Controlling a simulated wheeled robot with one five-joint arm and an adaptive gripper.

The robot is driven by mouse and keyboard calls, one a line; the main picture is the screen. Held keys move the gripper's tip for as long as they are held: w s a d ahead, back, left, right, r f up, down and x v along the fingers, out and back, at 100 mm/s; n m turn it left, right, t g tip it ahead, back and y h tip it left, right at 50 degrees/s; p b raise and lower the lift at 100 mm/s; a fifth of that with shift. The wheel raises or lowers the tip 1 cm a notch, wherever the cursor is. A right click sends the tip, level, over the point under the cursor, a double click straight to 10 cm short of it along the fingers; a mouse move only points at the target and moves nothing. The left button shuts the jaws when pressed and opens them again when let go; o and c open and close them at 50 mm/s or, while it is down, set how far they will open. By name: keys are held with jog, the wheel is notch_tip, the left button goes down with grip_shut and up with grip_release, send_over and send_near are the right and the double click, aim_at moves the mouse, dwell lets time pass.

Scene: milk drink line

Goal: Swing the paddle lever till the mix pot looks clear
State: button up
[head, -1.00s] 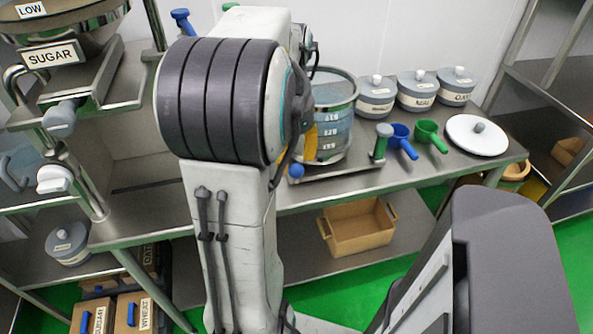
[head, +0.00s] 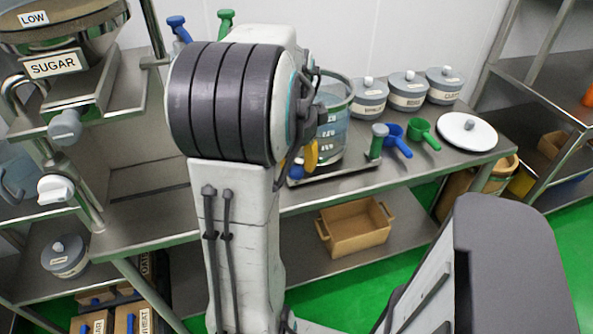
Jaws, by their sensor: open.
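The mix pot (head: 337,92) is a clear, round, marked vessel on a metal stand at the back of the bench. Its left part is hidden behind my arm. Bluish contents show through its wall; how clear they are is hard to tell. A green-topped upright handle (head: 378,140) stands at the right of the stand, and a blue knob (head: 297,172) shows low at its left front. I cannot tell which is the paddle lever. My gripper (head: 308,140) is mostly hidden behind my arm; dark parts and a yellow piece show in front of the pot's left side.
Blue (head: 396,140) and green (head: 424,132) scoops and a white lid (head: 467,133) lie to the right. Lidded canisters (head: 408,90) stand along the wall. A sugar hopper (head: 60,85) is at the left, a tan crate (head: 355,228) on the lower shelf.

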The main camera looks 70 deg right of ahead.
aim_at(296, 168)
jog(key=shift+w+d+f, duration=0.1)
jog(key=shift+d+f, duration=0.1)
jog(key=shift+f, duration=0.75)
jog(key=shift+d+f, duration=0.15)
jog(key=shift+f, duration=0.85)
jog(key=shift+w+d+f, duration=0.1)
jog(key=shift+d+f, duration=0.1)
jog(key=shift+f, duration=0.75)
jog(key=shift+o, duration=0.3)
grip_shut()
jog(key=shift+s, duration=0.1)
